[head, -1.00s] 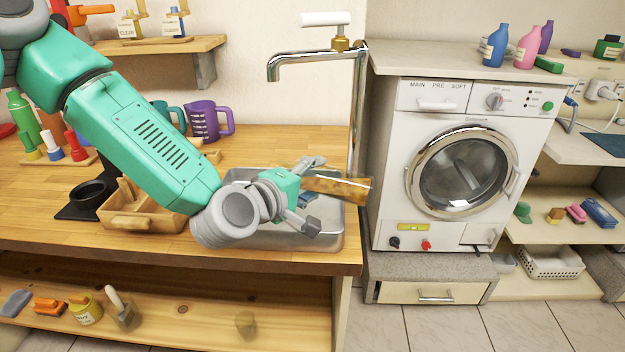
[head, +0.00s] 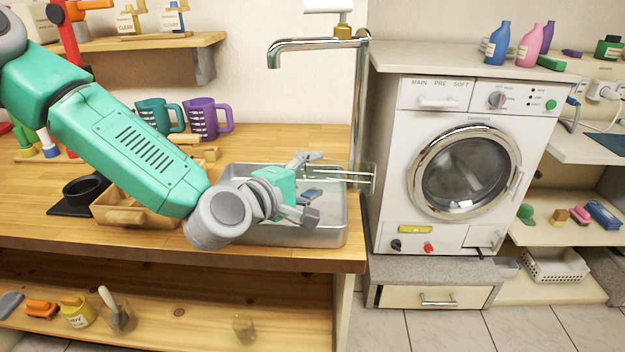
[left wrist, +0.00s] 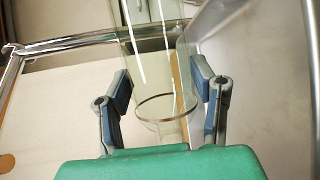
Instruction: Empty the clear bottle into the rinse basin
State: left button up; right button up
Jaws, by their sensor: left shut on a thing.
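The clear bottle (head: 358,178) lies nearly level in the head view, above the right side of the metal rinse basin (head: 290,236). Its far end shows past the basin's right rim in the picture; how it stands in depth is hard to tell. It looks see-through, with no brown contents visible. My left gripper (head: 311,188) is shut on it. In the left wrist view the bottle (left wrist: 155,70) runs away from me between the two fingers of my left gripper (left wrist: 161,88). Little of the basin's inside is visible behind my gripper. My right gripper is not in view.
A chrome faucet (head: 320,43) reaches over the basin from behind. Teal and purple jugs (head: 203,120) stand at the back of the wooden counter. A wooden caddy (head: 130,208) sits left of the basin under my arm. A washer (head: 400,170) stands to the right.

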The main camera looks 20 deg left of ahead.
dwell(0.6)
pick_arm(q)
jog(key=shift+n+b, duration=0.3)
jog(key=shift+b, duration=0.25)
jog(key=shift+a+r, duration=0.1)
jog(key=shift+r, duration=0.05)
dwell(1.4)
jog(key=shift+n+h+b, duration=0.3)
jog(key=shift+n+b, duration=0.1)
jog(key=shift+b, duration=0.05)
jog(key=shift+r, duration=0.15)
jog(key=shift+b, duration=0.3)
dwell(1.5)
